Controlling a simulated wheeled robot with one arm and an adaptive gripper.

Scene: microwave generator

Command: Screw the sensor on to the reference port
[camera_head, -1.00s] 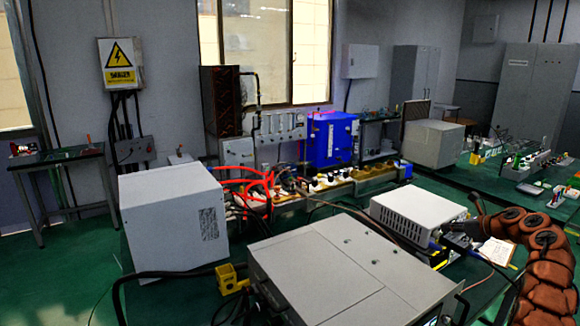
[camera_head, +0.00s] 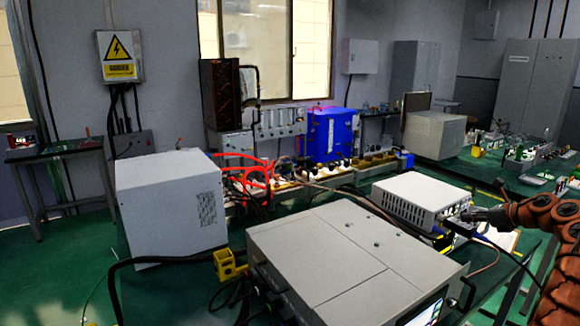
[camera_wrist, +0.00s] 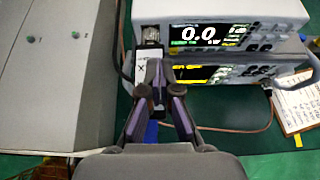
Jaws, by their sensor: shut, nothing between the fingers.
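The white power meter (camera_head: 415,192) stands on the bench right of centre. In the wrist view, its front (camera_wrist: 200,18) shows a lit "0.0" display. A silver connector (camera_wrist: 152,36), apparently the reference port, is at the left of that front. The dark sensor (camera_wrist: 144,76) with a white label lies in line below it, partly hidden by my fingers. I cannot tell whether the two are joined. My gripper (camera_wrist: 158,68) is shut and empty, with its tips over or beside the sensor. In the head view, my gripper (camera_head: 468,214) is at the meter's front.
A large grey instrument (camera_head: 345,255) fills the near bench, left of my gripper. A clipboard with paper (camera_wrist: 298,102) lies right of the meter. Cables (camera_wrist: 250,130) run in front of the meter. A grey box (camera_head: 170,205) and yellow part (camera_head: 229,264) stand left.

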